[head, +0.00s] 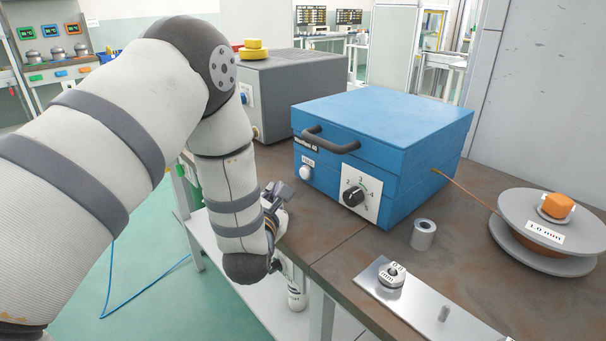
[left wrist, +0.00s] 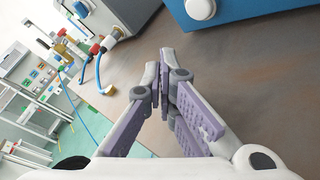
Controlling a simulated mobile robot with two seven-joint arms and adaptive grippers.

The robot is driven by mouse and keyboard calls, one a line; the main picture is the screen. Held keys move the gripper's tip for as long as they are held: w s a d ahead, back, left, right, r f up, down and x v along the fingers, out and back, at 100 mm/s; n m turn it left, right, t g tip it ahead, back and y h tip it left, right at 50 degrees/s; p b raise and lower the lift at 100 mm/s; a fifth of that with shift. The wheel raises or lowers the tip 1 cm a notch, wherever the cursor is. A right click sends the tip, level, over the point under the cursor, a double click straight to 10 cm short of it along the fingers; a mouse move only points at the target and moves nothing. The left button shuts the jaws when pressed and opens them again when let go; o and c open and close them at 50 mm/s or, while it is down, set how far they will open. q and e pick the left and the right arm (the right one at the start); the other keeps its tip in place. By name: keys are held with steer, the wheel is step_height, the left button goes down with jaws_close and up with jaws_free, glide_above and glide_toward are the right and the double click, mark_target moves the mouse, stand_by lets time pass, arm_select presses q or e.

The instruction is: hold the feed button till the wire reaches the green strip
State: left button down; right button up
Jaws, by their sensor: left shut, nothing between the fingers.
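The blue wire feeder box (head: 385,140) stands on the brown bench. Its white round feed button (head: 305,173) is on the front face under a small label; the button also shows at the top of the left wrist view (left wrist: 201,9). Copper-coloured wire (head: 462,188) runs from the spool (head: 545,230) into the box's right side. I cannot make out a green strip. My left gripper (head: 280,193) is in front of the box, left of and below the button, apart from it. Its fingers (left wrist: 169,75) are shut and empty. My right gripper is out of view.
A black dial (head: 354,196) sits right of the button, and a dark handle (head: 331,140) above it. A grey machine (head: 300,85) stands behind on the left. A metal cylinder (head: 423,234) and a metal plate (head: 425,310) lie on the bench in front.

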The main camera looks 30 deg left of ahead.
mark_target(295, 196)
arm_select(q)
steer(key=w, duration=0.1)
steer(key=w+d, duration=0.1)
steer(key=w, duration=0.1)
steer(key=shift+w+d+f, duration=0.1)
steer(key=shift+d+f, duration=0.05)
steer(key=shift+f, duration=0.1)
steer(key=shift+w+d+r+b, duration=0.2)
steer(key=shift+w+b, duration=0.1)
steer(key=shift+w, duration=0.2)
steer(key=shift+w, duration=0.15)
stand_by(0.7)
steer(key=shift+w+d, duration=0.15)
steer(key=shift+w, duration=0.1)
steer(key=shift+w+d, duration=0.2)
steer(key=shift+w, duration=0.25)
stand_by(2.2)
stand_by(2.1)
steer(key=shift+s+a+r+p, duration=0.2)
steer(key=shift+s+a+p, duration=0.1)
steer(key=shift+s, duration=0.45)
steer(key=shift+s+f, duration=0.1)
steer(key=shift+f, duration=0.05)
